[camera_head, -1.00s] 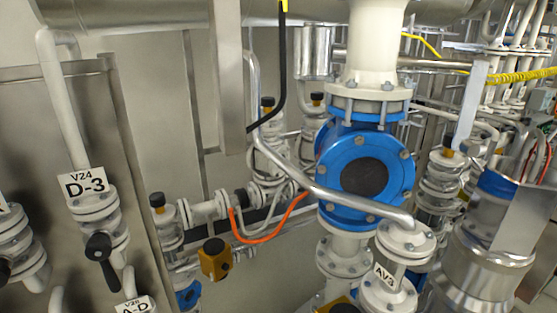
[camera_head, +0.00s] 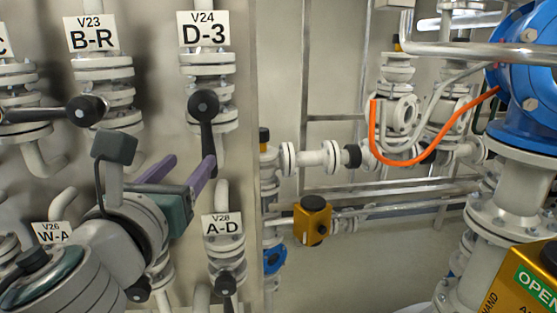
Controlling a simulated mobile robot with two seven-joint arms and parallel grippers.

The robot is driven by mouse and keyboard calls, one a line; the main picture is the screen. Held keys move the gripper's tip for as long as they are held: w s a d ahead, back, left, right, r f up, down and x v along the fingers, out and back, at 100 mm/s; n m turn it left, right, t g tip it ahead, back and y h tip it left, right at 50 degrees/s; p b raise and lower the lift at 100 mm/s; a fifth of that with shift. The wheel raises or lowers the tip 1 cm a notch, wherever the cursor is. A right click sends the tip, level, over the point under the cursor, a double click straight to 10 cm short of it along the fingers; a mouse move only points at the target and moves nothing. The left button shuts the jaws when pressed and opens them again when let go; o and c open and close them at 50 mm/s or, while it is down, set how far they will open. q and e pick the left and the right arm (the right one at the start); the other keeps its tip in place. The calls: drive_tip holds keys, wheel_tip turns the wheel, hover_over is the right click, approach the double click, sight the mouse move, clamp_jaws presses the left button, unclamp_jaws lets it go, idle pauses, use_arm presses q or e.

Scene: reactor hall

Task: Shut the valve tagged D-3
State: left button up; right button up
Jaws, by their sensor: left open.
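The D-3 valve tag (camera_head: 204,36), also marked V24, is on the upper left panel. Below it is the white flanged valve with a black lever (camera_head: 206,128). The lever hangs down from its round hub, in line with the vertical pipe. My left gripper (camera_head: 191,160) is open, with two purple fingers pointing up and right toward the panel. Its right fingertip overlaps the lever's lower end in the picture; I cannot tell if they touch. The other finger is left of the lever, and nothing shows between the fingers. My right gripper is not in view.
The B-R valve (camera_head: 92,38) is close on the left, its black lever (camera_head: 60,110) pointing left. The A-D valve (camera_head: 223,226) is just below D-3. W-A (camera_head: 55,235) is lower left. An orange hose (camera_head: 420,160) and blue-flanged pipework (camera_head: 525,80) are right.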

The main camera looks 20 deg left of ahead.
sight(206, 145)
use_arm(q)
drive_tip(key=x, duration=0.9)
drive_tip(key=shift+w, duration=0.35)
clamp_jaws()
idle(1.0)
